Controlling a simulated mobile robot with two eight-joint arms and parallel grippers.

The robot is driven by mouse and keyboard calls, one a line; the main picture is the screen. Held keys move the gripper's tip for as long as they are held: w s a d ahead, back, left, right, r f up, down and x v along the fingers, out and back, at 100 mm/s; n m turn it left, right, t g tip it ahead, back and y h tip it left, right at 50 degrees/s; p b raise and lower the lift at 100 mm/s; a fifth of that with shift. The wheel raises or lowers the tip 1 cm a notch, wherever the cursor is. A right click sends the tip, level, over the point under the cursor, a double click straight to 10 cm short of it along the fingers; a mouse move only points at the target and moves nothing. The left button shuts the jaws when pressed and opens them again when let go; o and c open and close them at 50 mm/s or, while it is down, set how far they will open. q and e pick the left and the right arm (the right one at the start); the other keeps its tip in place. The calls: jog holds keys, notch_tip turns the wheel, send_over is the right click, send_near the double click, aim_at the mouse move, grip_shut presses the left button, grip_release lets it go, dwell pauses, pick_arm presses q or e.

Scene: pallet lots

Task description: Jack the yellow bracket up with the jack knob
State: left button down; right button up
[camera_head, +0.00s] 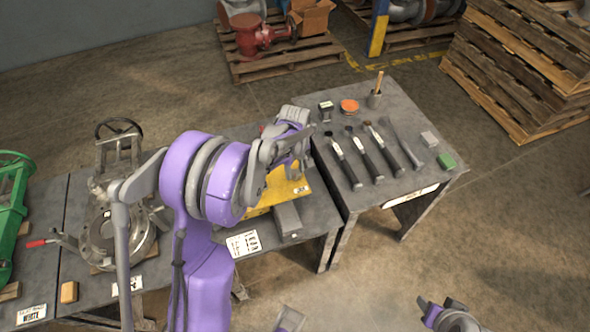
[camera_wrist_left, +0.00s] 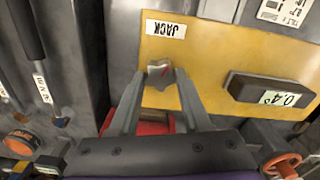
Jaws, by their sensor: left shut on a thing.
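The yellow bracket (camera_head: 262,200) is on the grey workbench in the head view, partly hidden behind my left arm. In the left wrist view the yellow bracket (camera_wrist_left: 205,60) fills the upper right and carries a white JACK label (camera_wrist_left: 166,29). The jack knob (camera_wrist_left: 159,74) is a small grey lobed knob just below that label. My left gripper (camera_wrist_left: 160,80) is shut on the jack knob, with a finger on each side. In the head view my left gripper (camera_head: 296,140) is at the bracket's far end, and the knob is hidden there.
A grey block (camera_head: 287,221) is at the bracket's near side. A handwheel valve (camera_head: 118,135) and a green frame (camera_head: 12,205) stand to the left.

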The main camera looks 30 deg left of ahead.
aim_at(295, 173)
pick_arm(q)
jog(key=m+b, duration=0.2)
jog(key=m, duration=0.4)
jog(key=m+b, duration=0.1)
jog(key=m, duration=0.4)
jog(key=shift+d+m, duration=0.1)
jog(key=shift+m, duration=0.2)
dwell(0.4)
jog(key=shift+c, duration=1.8)
grip_release()
notch_tip(295, 173, up, 11)
jog(key=p, duration=0.1)
jog(key=shift+f, duration=0.1)
